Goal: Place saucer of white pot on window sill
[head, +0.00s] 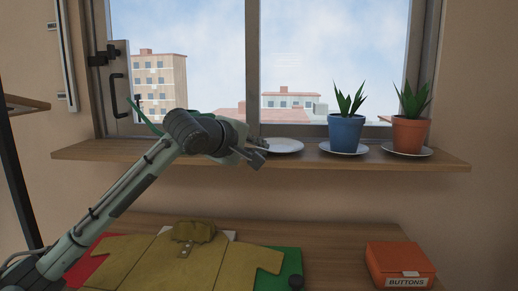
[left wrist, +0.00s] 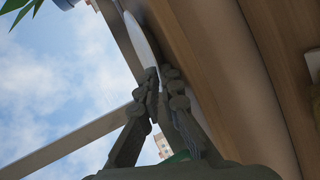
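A white saucer (head: 284,146) is at the window sill (head: 220,156), left of the blue pot. I cannot tell whether it rests on the sill or is just above it. My left gripper (head: 260,151) reaches in from the left and meets the saucer's left rim. In the left wrist view the saucer (left wrist: 140,38) shows almost edge-on, its rim between the close-set fingertips of my left gripper (left wrist: 160,76). The gripper looks shut on it. No white pot shows; a green leaf (head: 147,117) sticks out behind my left arm. My right gripper is not in view.
A blue pot (head: 346,134) and an orange pot (head: 409,135) with plants stand on saucers to the right. Below, a table (head: 345,245) holds a mustard shirt (head: 185,260) and an orange buttons box (head: 397,262). The sill's right end is free.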

